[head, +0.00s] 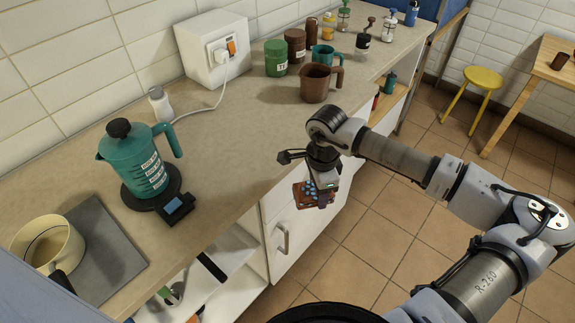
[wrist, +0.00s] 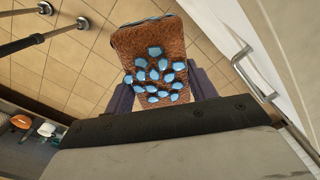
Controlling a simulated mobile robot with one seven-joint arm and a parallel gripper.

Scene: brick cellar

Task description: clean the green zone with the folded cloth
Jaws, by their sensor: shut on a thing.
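My gripper (head: 322,182) hangs in front of the counter's front edge, beside the white drawer fronts and above the tiled floor. It is shut on the folded cloth (head: 303,196), a brown, rough-textured piece with light blue patches. In the wrist view the cloth (wrist: 150,42) sticks out between the two dark fingers, with floor tiles behind it. It touches nothing else that I can see. No green zone can be made out in either view.
The counter (head: 235,140) holds a teal coffee press (head: 140,165), a brown jug (head: 317,84), a green canister (head: 276,58) and a pot (head: 45,245) on a grey plate. A drawer handle (head: 283,238) juts out near my gripper. A yellow stool (head: 483,78) stands at the right.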

